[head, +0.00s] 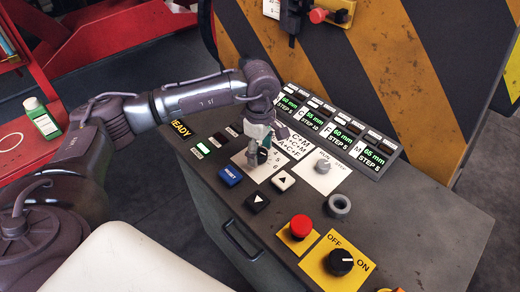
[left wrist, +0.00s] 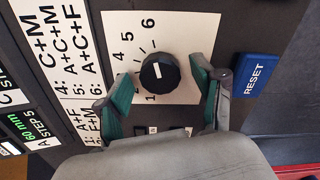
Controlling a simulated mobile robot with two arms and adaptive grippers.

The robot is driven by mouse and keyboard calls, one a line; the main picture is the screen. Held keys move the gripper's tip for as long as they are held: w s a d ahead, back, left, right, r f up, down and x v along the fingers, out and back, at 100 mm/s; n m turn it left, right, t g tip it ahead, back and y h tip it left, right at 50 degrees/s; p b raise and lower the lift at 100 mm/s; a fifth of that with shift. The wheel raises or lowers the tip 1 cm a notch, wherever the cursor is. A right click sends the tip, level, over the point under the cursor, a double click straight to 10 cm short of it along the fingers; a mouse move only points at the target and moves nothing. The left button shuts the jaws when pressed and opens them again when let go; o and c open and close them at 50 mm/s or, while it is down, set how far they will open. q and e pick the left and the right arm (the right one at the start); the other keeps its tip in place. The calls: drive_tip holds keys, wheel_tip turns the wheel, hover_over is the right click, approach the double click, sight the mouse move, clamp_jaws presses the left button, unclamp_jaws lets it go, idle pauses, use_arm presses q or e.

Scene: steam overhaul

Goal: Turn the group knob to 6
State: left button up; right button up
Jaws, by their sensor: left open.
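The group knob (left wrist: 160,71) is round and black with a short white mark, on a white plate (left wrist: 178,28) with printed numbers. The 4, 5 and 6 read clearly in the left wrist view; which number the mark points at I cannot tell for sure. My left gripper (left wrist: 161,77) is open, with one green-padded finger on either side of the knob and a visible gap to each. In the head view my left gripper (head: 261,148) is over the plate and largely hides the knob. My right gripper is in neither view.
A blue RESET button (head: 230,176) is close to the plate. Black and white arrow buttons (head: 257,201), a grey run/step knob (head: 322,166), a red mushroom button (head: 300,227) and an OFF/ON switch (head: 340,262) share the panel.

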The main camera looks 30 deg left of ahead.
sight(260, 153)
use_arm(q)
wheel_tip(260, 153, up, 12)
idle(0.4)
drive_tip(key=shift+f, duration=0.1)
idle(0.3)
